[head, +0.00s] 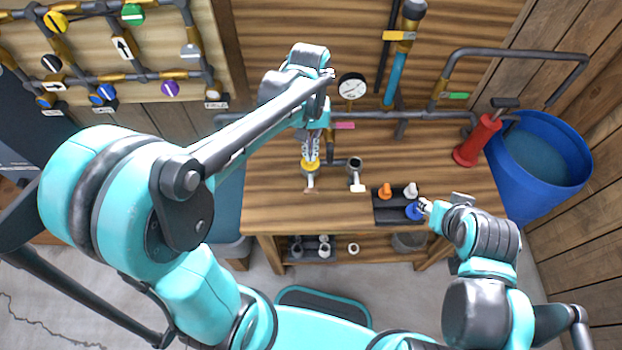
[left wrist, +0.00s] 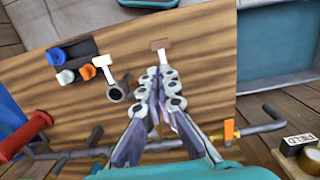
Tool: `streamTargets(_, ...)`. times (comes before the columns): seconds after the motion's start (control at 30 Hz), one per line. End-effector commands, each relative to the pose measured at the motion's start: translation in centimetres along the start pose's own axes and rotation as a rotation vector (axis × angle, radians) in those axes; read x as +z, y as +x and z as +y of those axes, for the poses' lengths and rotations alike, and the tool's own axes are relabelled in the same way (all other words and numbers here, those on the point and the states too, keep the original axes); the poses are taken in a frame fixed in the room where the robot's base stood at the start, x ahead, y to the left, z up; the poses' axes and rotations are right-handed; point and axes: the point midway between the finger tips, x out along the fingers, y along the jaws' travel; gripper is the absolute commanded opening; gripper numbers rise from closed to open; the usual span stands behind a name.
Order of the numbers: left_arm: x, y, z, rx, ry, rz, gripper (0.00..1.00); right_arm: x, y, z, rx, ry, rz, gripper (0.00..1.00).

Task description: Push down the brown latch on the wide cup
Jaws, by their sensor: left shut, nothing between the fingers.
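The brown latch (left wrist: 160,44) is a small flat tab on a white stem, just beyond my left fingertips in the left wrist view. In the head view its pale stem (head: 310,184) points toward the table's front edge. The cup behind this stem is mostly hidden by my left gripper (head: 311,158); a yellow part (head: 309,167) shows there. My left gripper, also in the left wrist view (left wrist: 160,76), is shut and empty, pointing down over the table. I cannot tell whether it touches the stem. My right gripper (head: 424,206) is beside a blue plug (head: 413,212); its opening is too small to tell.
A second grey cup (head: 355,164) with a white-stemmed latch stands to the right. A black tray (head: 386,215) holds orange, white and blue plugs. Pipes and a gauge (head: 352,87) line the back. A red pump (head: 477,140) and blue barrel (head: 535,165) stand at right.

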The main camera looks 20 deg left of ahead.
Motion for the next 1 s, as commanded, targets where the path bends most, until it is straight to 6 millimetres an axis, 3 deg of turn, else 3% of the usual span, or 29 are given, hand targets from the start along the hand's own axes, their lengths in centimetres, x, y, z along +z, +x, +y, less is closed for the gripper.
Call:
streamTargets(0.53, -0.1, 0.8, 0.1, -0.004, -0.004, -0.012, 0.0, 0.1, 0.1, 0.0, 0.0, 0.0, 0.0, 0.4)
streamTargets(0.67, -0.1, 2.8, 0.1, -0.004, -0.004, -0.012, 0.0, 0.4, 0.5, 0.0, 0.0, 0.0, 0.0, 0.4)
streamTargets(1.0, -0.1, 10.1, 0.1, -0.004, -0.004, -0.012, 0.0, 1.5, 2.1, 0.0, 0.0, 0.0, 0.0, 0.4)
